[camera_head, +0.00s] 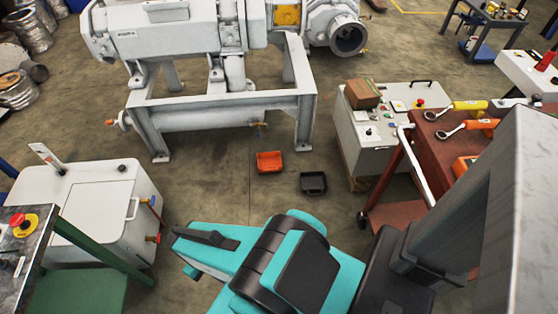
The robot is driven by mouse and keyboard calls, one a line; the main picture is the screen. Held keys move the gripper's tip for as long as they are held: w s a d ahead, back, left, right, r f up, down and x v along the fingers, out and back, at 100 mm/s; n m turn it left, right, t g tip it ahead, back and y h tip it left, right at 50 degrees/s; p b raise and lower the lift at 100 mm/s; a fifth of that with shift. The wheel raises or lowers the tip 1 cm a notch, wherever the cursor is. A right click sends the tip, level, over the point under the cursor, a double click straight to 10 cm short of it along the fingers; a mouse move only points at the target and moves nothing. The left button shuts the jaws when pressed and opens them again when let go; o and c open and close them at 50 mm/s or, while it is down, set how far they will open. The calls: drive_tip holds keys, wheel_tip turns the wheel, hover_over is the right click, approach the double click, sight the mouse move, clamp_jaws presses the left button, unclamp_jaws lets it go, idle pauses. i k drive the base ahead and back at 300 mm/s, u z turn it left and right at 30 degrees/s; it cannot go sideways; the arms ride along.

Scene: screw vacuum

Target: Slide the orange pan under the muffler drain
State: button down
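The orange pan (269,168) is a small open tray on the floor in front of the white machine. The muffler looks like the grey horizontal cylinder (205,114) low in the machine's frame. A small brass drain valve (260,127) hangs near its right end. In the picture the pan sits just below and slightly right of this valve, nearer to me; whether any of it lies directly under the outlet I cannot tell. My teal and black arm crosses the bottom of the view, apart from the pan. My gripper's fingers do not show.
A black pan (313,184) lies right of the orange pan. The machine's frame leg (304,118) stands behind. A white cabinet (100,205) is at left. A control box (384,122) and red tool cart (445,152) are at right. Floor before the pans is clear.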

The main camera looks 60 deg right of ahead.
sight(270, 162)
drive_tip(key=u, duration=0.15)
drive_tip(key=k, duration=0.7)
drive_tip(key=z, duration=1)
drive_tip(key=i, duration=1.35)
drive_tip(key=u, duration=0.65)
